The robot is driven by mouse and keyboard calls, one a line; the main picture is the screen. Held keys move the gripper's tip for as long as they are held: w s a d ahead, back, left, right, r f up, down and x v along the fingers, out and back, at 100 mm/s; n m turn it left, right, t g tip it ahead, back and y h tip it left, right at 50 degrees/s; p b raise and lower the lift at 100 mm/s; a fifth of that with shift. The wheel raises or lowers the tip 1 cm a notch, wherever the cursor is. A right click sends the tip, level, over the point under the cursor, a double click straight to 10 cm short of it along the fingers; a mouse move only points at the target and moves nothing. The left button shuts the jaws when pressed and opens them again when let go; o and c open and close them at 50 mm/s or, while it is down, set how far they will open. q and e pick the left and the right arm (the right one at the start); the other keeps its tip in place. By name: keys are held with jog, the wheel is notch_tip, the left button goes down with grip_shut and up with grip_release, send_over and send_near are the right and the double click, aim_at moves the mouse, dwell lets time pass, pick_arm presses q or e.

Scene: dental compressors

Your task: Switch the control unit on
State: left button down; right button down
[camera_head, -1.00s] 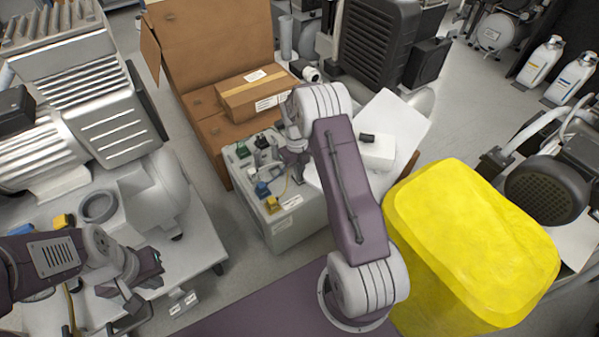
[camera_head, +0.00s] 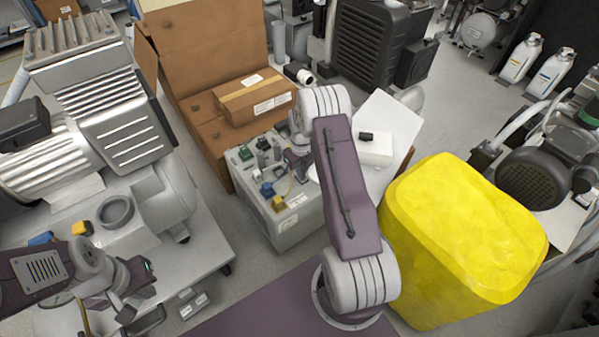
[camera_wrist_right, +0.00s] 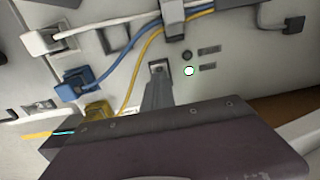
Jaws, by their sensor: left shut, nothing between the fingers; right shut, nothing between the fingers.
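The control unit (camera_head: 285,232) is a grey box on the floor with plugs and cables on its sloping top. My right gripper (camera_head: 300,168) is over the right part of that top. In the right wrist view the shut fingers (camera_wrist_right: 157,88) reach up to a small square switch (camera_wrist_right: 158,67) on the panel (camera_wrist_right: 235,75). I cannot tell whether they touch it. A small round light (camera_wrist_right: 189,71) with a greenish rim looks bright to the right of the switch, below a dark round button (camera_wrist_right: 187,56). My left gripper (camera_head: 130,308) is shut and empty, away at lower left.
A yellow bin (camera_head: 460,245) stands right of my right arm. Cardboard boxes (camera_head: 255,95) lie behind the control unit. A compressor (camera_head: 95,130) on a white stand fills the left. Blue and yellow cables (camera_wrist_right: 135,65) cross the panel near the right fingers.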

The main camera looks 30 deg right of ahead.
jog(key=shift+s+f, duration=0.45)
jog(key=shift+s, duration=0.2)
pick_arm(q)
jog(key=shift+s+d, duration=0.1)
jog(key=shift+d, duration=0.05)
pick_arm(e)
jog(key=shift+w+d+r, duration=0.1)
jog(key=shift+w+d, duration=0.05)
jog(key=shift+w, duration=0.25)
pick_arm(q)
jog(key=shift+r, duration=0.1)
